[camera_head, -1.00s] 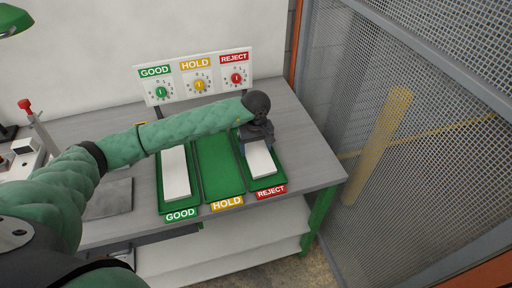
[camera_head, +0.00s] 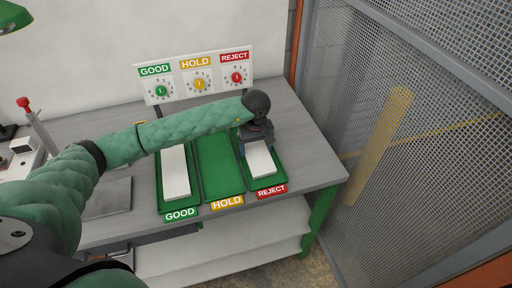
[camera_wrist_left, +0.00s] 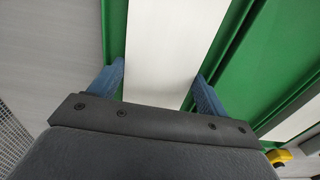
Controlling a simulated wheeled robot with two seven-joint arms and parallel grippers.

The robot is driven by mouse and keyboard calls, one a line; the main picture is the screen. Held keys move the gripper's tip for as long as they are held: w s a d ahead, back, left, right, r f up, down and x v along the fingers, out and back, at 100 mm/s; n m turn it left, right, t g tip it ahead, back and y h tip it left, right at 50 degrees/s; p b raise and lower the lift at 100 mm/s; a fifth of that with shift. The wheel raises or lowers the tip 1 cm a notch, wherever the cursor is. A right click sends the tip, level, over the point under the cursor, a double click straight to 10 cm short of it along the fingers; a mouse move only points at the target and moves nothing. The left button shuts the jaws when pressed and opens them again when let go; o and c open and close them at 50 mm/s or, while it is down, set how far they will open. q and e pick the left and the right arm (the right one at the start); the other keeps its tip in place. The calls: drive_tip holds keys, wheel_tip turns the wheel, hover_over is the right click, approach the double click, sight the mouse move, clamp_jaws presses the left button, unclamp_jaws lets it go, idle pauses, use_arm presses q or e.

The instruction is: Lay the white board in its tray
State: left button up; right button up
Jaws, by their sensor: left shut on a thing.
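A white board (camera_head: 261,161) lies in or just over the green REJECT tray (camera_head: 279,178) at the right of the bench. My left gripper (camera_head: 257,147) is at the far part of this board. In the left wrist view my blue fingers (camera_wrist_left: 160,77) stand on both long sides of the board (camera_wrist_left: 172,40), shut on it, with green tray showing on either side. Whether the board touches the tray floor I cannot tell. Another white board (camera_head: 175,175) lies in the GOOD tray (camera_head: 164,203). My right gripper is not in view.
The green HOLD tray (camera_head: 219,170) between them is empty. A panel (camera_head: 194,75) with three dials stands behind the trays. A grey plate (camera_head: 108,197) lies left of the trays. A mesh fence (camera_head: 420,130) stands to the right of the bench.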

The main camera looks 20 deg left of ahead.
use_arm(q)
drive_tip(key=shift+f, duration=0.25)
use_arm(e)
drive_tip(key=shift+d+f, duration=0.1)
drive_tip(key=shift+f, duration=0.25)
use_arm(q)
drive_tip(key=o, duration=1.1)
drive_tip(key=shift+f, duration=0.1)
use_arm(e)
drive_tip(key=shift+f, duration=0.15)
use_arm(q)
drive_tip(key=shift+s+b, duration=0.1)
drive_tip(key=shift+b, duration=0.2)
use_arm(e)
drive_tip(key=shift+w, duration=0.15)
use_arm(q)
drive_tip(key=shift+f, duration=0.1)
wheel_tip(320, 180, up, 7)
drive_tip(key=b, duration=0.2)
drive_tip(key=shift+b, duration=0.3)
drive_tip(key=shift+r, duration=0.9)
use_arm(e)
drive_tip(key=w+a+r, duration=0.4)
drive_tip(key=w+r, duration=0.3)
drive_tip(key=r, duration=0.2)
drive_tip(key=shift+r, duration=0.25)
use_arm(q)
drive_tip(key=shift+f, duration=0.1)
